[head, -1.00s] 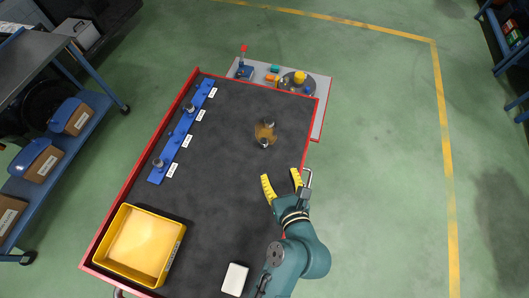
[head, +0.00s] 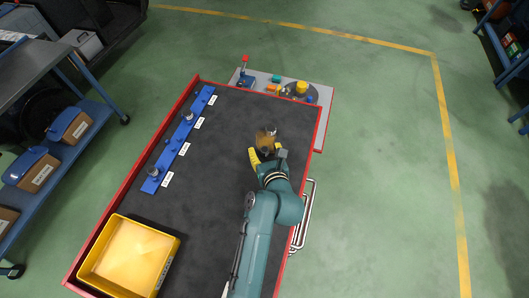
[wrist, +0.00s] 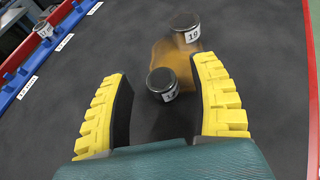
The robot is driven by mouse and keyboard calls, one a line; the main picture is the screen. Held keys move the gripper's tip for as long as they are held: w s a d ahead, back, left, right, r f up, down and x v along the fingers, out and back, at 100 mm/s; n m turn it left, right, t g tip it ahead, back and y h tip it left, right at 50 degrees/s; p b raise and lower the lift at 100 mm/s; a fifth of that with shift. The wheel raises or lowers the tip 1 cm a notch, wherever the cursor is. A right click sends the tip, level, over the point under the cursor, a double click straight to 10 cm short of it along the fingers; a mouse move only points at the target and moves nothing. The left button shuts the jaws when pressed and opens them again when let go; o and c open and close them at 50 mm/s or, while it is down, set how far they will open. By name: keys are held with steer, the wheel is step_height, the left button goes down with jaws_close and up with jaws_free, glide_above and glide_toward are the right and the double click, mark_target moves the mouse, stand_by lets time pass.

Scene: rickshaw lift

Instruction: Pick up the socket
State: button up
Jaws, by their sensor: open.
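Two dark metal sockets with white labels are on the black mat. In the wrist view the nearer socket (wrist: 163,84) stands between my open fingers, apart from both, its label partly readable. The farther socket (wrist: 186,27), labelled 19, stands beyond the fingertips, and it also shows in the head view (head: 273,131). A brown, oily-looking patch (wrist: 172,54) lies around and between them. My gripper (wrist: 162,68) has yellow ribbed fingers, open and empty. In the head view my gripper (head: 266,152) is low over the mat and hides the nearer socket.
A blue rail (head: 178,140) with labels and a few sockets runs along the left of the red-edged cart top (head: 210,195). A yellow bin (head: 130,258) stands at the front left. A grey side tray (head: 318,100) with small parts adjoins the far end. The mat between is clear.

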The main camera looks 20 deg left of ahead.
steer(key=shift+w+a+f, duration=0.2)
steer(key=shift+w+f, duration=0.05)
steer(key=shift+w, duration=0.05)
jaws_close()
stand_by(0.3)
